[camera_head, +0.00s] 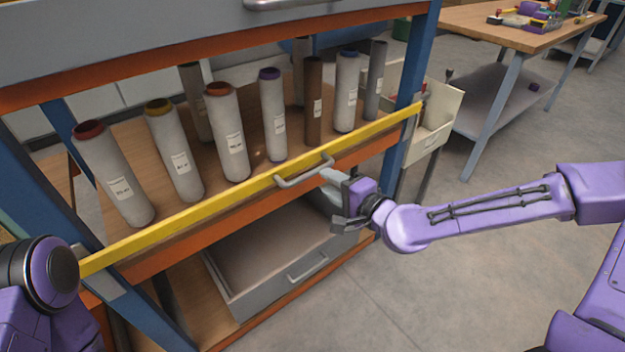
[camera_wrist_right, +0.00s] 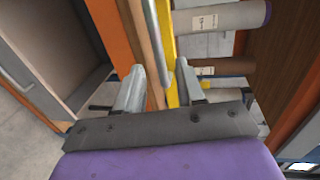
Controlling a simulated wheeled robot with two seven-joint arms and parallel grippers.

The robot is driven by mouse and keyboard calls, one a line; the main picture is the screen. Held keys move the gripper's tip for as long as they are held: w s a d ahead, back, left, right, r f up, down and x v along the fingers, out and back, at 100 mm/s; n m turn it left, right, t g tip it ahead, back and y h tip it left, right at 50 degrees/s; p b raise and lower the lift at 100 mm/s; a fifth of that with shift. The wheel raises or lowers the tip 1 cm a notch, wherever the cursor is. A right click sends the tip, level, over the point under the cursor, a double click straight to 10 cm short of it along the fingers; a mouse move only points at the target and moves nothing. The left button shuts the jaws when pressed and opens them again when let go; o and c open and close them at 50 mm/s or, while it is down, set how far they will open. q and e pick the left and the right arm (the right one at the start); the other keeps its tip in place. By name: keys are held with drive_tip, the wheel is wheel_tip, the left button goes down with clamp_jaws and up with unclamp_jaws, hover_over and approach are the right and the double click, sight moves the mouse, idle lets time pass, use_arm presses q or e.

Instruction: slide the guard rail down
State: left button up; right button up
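The guard rail (camera_head: 240,188) is a long yellow bar across the front of a shelf, in front of several upright rolls. It carries a grey handle (camera_head: 304,172) near its middle. My right gripper (camera_head: 336,200) is at this handle with its fingers spread. In the right wrist view the handle (camera_wrist_right: 154,40) runs in between the two open fingers, with a visible gap beside it; the yellow rail (camera_wrist_right: 168,45) lies behind. Contact with the handle cannot be told. My left arm shows at the bottom left, but its gripper is out of view.
Grey rolls (camera_head: 228,135) and a brown one (camera_head: 313,105) stand on the shelf behind the rail. A grey drawer (camera_head: 290,280) sits below. Blue posts (camera_head: 408,85) flank the rail. A cream bin (camera_head: 432,125) hangs at the right. The floor in front is clear.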

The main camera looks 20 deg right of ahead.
sight(314, 174)
drive_tip(key=x, duration=0.7)
drive_tip(key=shift+w+f+b, duration=0.15)
drive_tip(key=shift+w+b, duration=0.05)
drive_tip(key=shift+b, duration=0.2)
clamp_jaws()
wheel_tip(314, 174, down, 10)
drive_tip(key=b, duration=0.7)
drive_tip(key=shift+r, duration=0.25)
unclamp_jaws()
drive_tip(key=shift+s+f, duration=0.1)
drive_tip(key=shift+f, duration=0.05)
